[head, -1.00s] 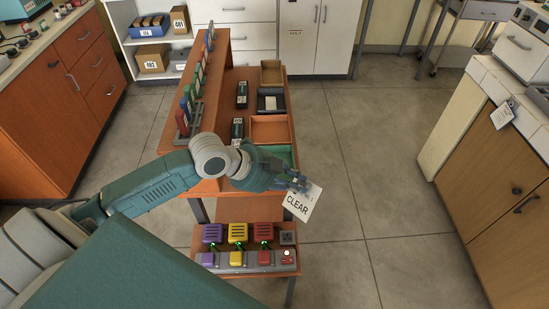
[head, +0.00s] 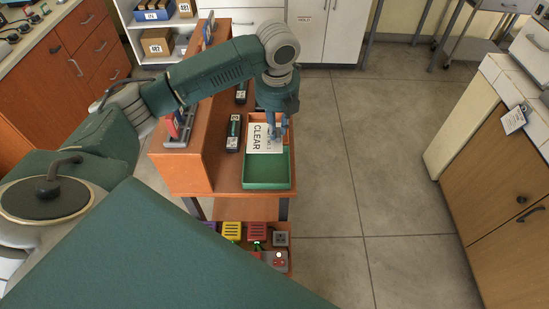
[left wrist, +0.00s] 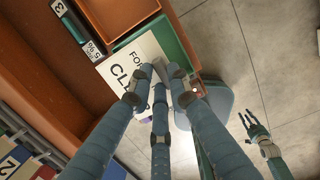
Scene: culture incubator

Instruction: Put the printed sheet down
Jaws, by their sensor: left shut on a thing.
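In the left wrist view the sheet (left wrist: 113,72) is between the fingers (left wrist: 158,85), beside the green tray (left wrist: 177,45) and orange tray (left wrist: 128,18). I cannot tell if it touches a tray. My right gripper (left wrist: 252,124) shows only in the left wrist view, small, with fingers spread and empty.
The trays sit on an orange cart (head: 180,175) with a raised shelf on its left. Dark labelled devices (head: 233,132) stand left of the trays. Coloured boxes (head: 232,230) sit on the lower level. The floor (head: 340,170) to the right is clear.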

